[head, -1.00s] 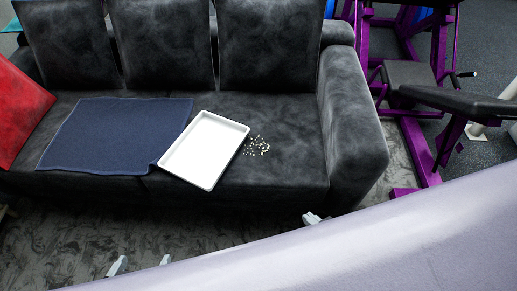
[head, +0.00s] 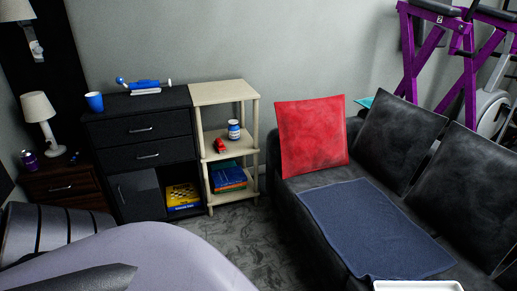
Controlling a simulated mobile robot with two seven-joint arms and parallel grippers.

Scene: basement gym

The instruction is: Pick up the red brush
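A small red object (head: 220,145), which looks like the red brush, lies on the middle shelf of the cream shelf unit (head: 234,92). It is too small to make out its bristles. It lies just left of a blue and white can (head: 234,129) on the same shelf. Neither of my grippers shows in the head view, so whether they are open or shut is hidden.
A black cabinet (head: 142,130) with a blue cup (head: 94,102) on top stands left of the shelf unit. The black sofa (head: 285,225) with a red cushion (head: 311,136) and a blue towel (head: 375,230) is at right. Carpet (head: 235,228) is clear before the shelf.

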